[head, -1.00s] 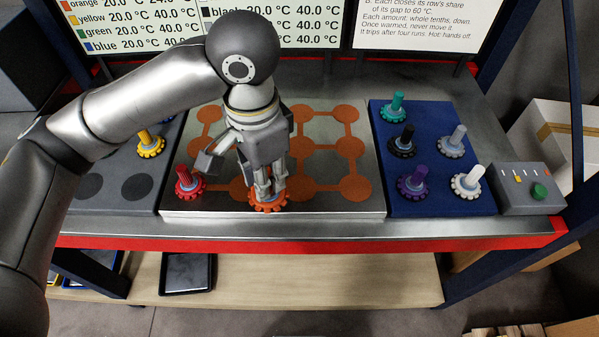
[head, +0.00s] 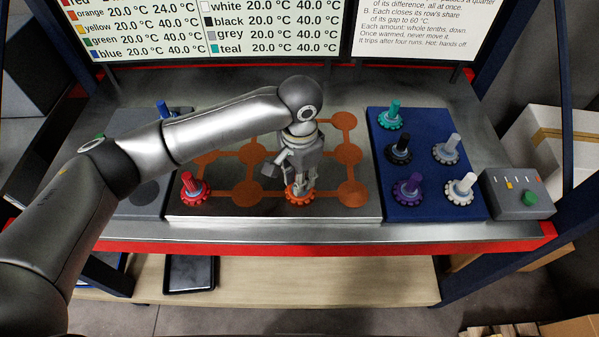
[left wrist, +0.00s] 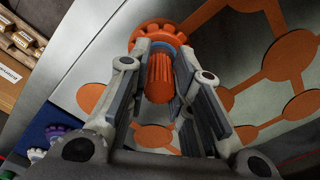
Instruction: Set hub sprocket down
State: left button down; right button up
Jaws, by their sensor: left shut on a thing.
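My left gripper (head: 300,180) is shut on the stem of an orange toothed sprocket (head: 298,196) at the front of the metal plate. In the left wrist view, its fingers (left wrist: 158,65) stand on both sides of the ribbed orange stem (left wrist: 160,82); a blue collar and the toothed orange rim (left wrist: 160,34) show beyond. The sprocket is in the plate's front row, between two bare orange discs. I cannot tell whether its underside touches the plate. A red sprocket (head: 193,191) stands at the plate's front left corner. My right gripper is not in view.
The plate (head: 225,207) has orange discs joined by strips. A blue tray (head: 430,207) at right holds teal, black, grey, purple and white sprockets. A grey control box (head: 500,198) has a green button. A dark tray at left holds a blue sprocket (head: 164,110), partly behind my arm.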

pick_arm(q)
jog(key=shift+f, duration=0.2)
jog(key=c, duration=1.3)
grip_release()
jog(key=shift+f, duration=0.1)
jog(key=shift+r, duration=0.45)
notch_tip(320, 180, up, 10)
jog(key=b, duration=0.3)
jog(key=shift+r, duration=0.7)
